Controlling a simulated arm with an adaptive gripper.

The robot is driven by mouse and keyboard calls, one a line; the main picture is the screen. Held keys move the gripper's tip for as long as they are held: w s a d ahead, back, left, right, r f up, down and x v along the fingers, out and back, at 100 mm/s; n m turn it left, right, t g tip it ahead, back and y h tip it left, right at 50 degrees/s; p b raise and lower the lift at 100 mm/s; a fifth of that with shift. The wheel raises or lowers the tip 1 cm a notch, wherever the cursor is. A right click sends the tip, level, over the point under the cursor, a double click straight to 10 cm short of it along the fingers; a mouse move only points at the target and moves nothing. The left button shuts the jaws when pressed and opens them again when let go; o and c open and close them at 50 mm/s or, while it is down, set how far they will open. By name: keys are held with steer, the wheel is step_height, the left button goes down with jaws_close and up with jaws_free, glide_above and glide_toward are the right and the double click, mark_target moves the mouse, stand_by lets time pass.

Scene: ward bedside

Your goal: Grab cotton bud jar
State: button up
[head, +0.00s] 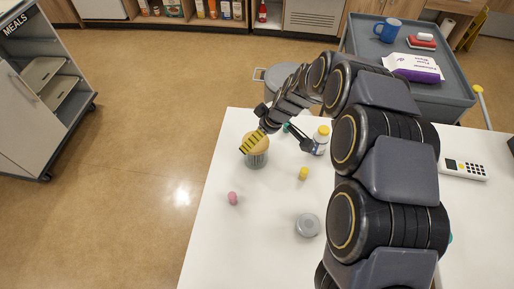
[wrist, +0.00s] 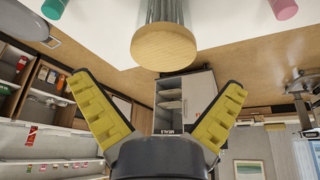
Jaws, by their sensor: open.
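The cotton bud jar, a clear jar with a round wooden lid (head: 257,146), stands upright near the far left part of the white table (head: 212,235). Its contents are hard to make out. In the wrist view the wooden lid (wrist: 164,46) faces me, with the clear wall above it in the picture. My gripper (head: 252,141) is at the jar's top in the head view, with yellow finger pads overlapping the lid. In the wrist view my gripper (wrist: 158,88) is spread wide and empty. The lid lies just beyond the fingertips, centred between them. I cannot tell whether a finger touches it.
Near the jar are a yellow-capped bottle (head: 321,138), a small yellow item (head: 303,173), a pink item (head: 233,198) and a grey-lidded round container (head: 307,225). A handset (head: 464,169) lies at right. A grey cart (head: 362,45) stands behind. The table's left edge is close.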

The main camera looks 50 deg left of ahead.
mark_target(259, 143)
steer(key=x, duration=0.3)
steer(key=d+x, duration=0.1)
steer(key=x, duration=0.2)
steer(key=shift+f, duration=0.4)
steer(key=c, duration=1)
steer(key=shift+s, duration=0.1)
